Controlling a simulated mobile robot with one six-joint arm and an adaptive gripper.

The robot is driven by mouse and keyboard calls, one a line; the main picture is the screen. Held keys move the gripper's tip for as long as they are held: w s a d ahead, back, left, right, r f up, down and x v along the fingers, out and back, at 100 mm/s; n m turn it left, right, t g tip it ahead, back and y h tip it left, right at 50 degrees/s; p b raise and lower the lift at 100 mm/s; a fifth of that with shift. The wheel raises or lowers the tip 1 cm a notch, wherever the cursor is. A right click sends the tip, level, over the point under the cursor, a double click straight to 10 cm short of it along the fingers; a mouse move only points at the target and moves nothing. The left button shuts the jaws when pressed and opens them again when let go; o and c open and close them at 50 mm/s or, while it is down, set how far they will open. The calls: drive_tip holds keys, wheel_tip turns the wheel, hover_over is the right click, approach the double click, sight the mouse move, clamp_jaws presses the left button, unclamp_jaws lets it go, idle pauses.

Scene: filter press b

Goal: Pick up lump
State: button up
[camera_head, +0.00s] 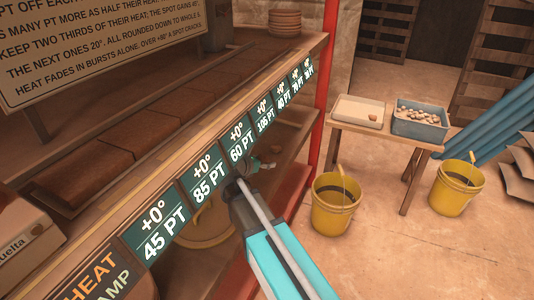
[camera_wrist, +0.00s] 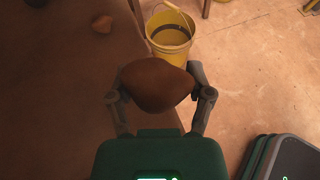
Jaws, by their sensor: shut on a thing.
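A brown, rounded lump (camera_wrist: 157,85) is between the two fingers of my gripper (camera_wrist: 158,92) in the wrist view. The fingers press on its left and right sides, and the lump is clear of other things there. In the head view my gripper (camera_head: 262,165) is small, in front of the shelf unit beside the green number labels. The lump in it is hard to make out in that view.
A shelf unit (camera_head: 290,105) with labels such as "60 PT" runs along the left. A small table (camera_head: 388,132) holds a pale tray (camera_head: 357,106) and a blue-grey bin (camera_head: 420,119) of lumps. Yellow buckets (camera_head: 334,218) (camera_head: 455,200) stand on the floor. Open floor lies at lower right.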

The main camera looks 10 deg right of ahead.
drive_tip(key=shift+s+a+r+p, duration=0.1)
drive_tip(key=shift+s+r+p, duration=0.15)
drive_tip(key=shift+s, duration=0.4)
drive_tip(key=shift+s+a+r+p, duration=0.1)
drive_tip(key=shift+s+r, duration=0.2)
drive_tip(key=shift+s, duration=0.3)
